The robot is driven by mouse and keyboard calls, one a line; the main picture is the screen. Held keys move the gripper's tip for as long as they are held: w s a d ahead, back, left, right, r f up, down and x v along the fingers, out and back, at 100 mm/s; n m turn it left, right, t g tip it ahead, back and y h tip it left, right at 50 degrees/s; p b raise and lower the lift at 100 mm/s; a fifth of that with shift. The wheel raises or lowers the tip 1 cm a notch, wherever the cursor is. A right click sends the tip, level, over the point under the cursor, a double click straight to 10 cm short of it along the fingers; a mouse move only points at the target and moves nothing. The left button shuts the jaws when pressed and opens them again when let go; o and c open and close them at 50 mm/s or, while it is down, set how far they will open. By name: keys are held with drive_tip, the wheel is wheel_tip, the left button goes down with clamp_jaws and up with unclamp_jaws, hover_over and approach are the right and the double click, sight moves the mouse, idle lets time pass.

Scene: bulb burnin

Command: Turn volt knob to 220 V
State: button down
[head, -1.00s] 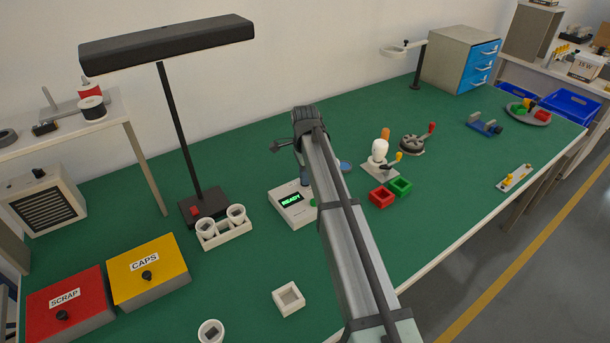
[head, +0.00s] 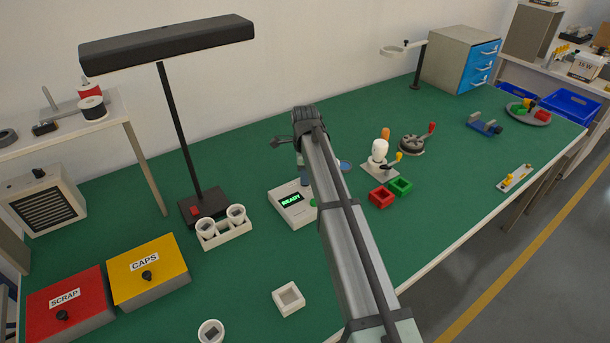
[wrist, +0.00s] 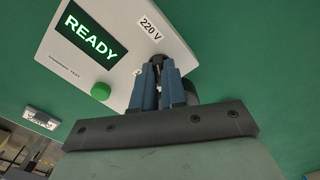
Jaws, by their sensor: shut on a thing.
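The tester box (head: 287,212) is white with a lit green READY display (head: 291,199) and stands mid-table. In the wrist view, the box (wrist: 122,75) shows a green button (wrist: 100,91) and a 220 V label (wrist: 150,28) near its edge. The dark volt knob (wrist: 157,61) is below that label, largely hidden between my fingers. My gripper (wrist: 164,84) has blue fingers and is shut on the knob. In the head view, my arm hides much of the gripper and the knob. The knob's pointer direction cannot be told.
A small white square tray (head: 288,299) is in front. Red (head: 381,198) and green (head: 401,186) square holders are to the right. Green tabletop between them is clear.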

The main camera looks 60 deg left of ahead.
drive_tip(key=c, duration=1.2)
unclamp_jaws()
drive_tip(key=shift+r, duration=0.15)
wheel_tip(320, 180, up, 14)
drive_tip(key=shift+f, duration=0.2)
